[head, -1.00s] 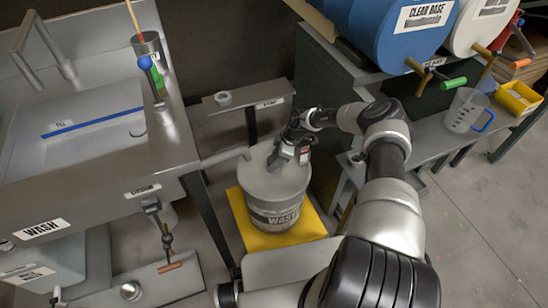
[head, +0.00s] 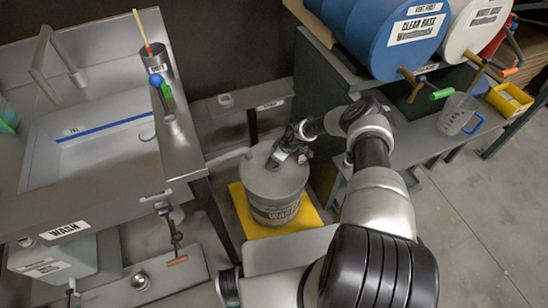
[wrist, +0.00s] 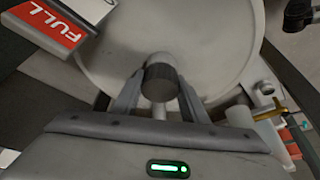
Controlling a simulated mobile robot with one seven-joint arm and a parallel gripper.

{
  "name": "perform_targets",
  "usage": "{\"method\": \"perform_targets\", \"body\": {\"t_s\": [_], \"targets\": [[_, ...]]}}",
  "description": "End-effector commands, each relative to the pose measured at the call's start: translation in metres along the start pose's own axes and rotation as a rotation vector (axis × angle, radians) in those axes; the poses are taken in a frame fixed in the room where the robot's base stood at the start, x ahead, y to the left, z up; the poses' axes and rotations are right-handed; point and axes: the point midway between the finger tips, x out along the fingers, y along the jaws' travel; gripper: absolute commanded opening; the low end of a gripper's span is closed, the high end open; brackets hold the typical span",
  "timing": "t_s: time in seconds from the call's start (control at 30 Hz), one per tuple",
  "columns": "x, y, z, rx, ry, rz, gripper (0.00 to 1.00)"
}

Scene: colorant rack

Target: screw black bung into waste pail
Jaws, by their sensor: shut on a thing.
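The waste pail (head: 274,203) is a grey drum with a WASTE label, standing on a yellow base. My gripper (head: 276,163) is over its lid, toward the far right part of the top. In the wrist view the pail's round pale top (wrist: 215,45) fills the upper middle. There my gripper (wrist: 158,92) is shut on the black bung (wrist: 160,84), a short dark cylinder with a ribbed side and a paler end. The bung is upright or nearly so relative to the fingers. The opening under it is hidden, and I cannot tell whether the bung is seated.
A small shelf (head: 235,103) stands behind. A blue drum (head: 400,35) and clear jug (head: 460,113) are right. A red FULL sign (wrist: 48,24) shows in the wrist view.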

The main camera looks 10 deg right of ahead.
Motion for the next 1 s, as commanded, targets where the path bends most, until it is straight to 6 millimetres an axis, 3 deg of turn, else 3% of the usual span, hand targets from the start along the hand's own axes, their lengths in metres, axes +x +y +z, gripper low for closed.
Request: {"method": "perform_targets", "body": {"t_s": [1.0], "targets": [[-0.0033,0.0,-0.0013,0.399,-0.001,0.168,0.17]]}}
